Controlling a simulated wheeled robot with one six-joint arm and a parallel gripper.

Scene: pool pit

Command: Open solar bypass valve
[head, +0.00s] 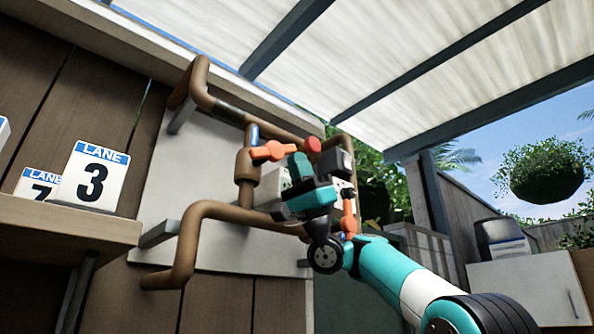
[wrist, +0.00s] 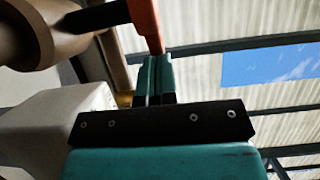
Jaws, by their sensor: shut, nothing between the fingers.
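Three orange or red valve parts show on the brown pipework (head: 187,245) in the head view. One is an orange lever (head: 270,151) lying nearly level on a pipe. A red round part (head: 312,144) is to its right. Another orange lever (head: 348,217) points up and down, lower right. No label shows which one is the solar bypass valve. My gripper (head: 301,166) is just right of the level lever. In the wrist view, my gripper (wrist: 156,62) is shut, its tips close to an orange lever (wrist: 145,22). Whether they touch I cannot tell.
A pale grey box (head: 272,188) is partly hidden behind my gripper; its white side (wrist: 55,120) seems near in the wrist view. Lane 3 sign (head: 98,177) stands on a wooden shelf (head: 60,222) at left. A hanging plant (head: 545,172) is far right.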

